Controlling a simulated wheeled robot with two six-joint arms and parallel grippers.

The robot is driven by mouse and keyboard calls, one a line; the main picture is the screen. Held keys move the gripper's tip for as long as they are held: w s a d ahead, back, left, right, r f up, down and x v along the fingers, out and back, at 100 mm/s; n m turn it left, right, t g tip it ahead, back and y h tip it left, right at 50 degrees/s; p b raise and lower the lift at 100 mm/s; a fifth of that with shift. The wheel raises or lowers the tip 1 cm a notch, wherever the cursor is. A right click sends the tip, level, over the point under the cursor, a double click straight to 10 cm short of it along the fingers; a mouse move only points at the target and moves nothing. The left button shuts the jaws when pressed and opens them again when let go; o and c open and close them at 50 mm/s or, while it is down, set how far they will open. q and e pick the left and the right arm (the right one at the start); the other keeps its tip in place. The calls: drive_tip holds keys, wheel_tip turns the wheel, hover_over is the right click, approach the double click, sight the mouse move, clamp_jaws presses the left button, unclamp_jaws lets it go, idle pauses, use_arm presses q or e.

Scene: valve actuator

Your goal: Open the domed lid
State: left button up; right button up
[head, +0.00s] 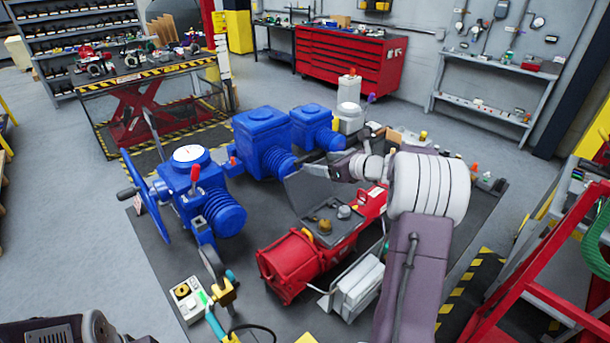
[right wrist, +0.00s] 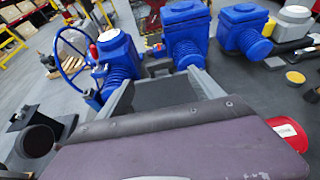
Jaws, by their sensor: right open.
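A blue valve actuator (head: 190,180) with a handwheel stands at the left of the dark mat and has a round, pale domed top (head: 188,153). In the right wrist view this pale top (right wrist: 108,36) shows at the upper left. My right gripper (head: 308,190) is open, to the right of this actuator and above the red actuator (head: 292,262). I cannot tell whether the pale top is hinged. My left gripper is not in view.
A control box (head: 187,299) sits at the mat's front left. A red frame (head: 540,250) borders the right side. The left floor is open.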

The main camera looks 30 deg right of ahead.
sight(303, 159)
drive_tip(key=p+x, duration=0.3)
drive_tip(key=x, duration=0.5)
drive_tip(key=shift+w+r, duration=0.15)
drive_tip(key=shift+w+a+f, duration=0.15)
drive_tip(key=shift+w+f, duration=0.1)
drive_tip(key=shift+w, duration=0.05)
drive_tip(key=shift+s+r, duration=0.1)
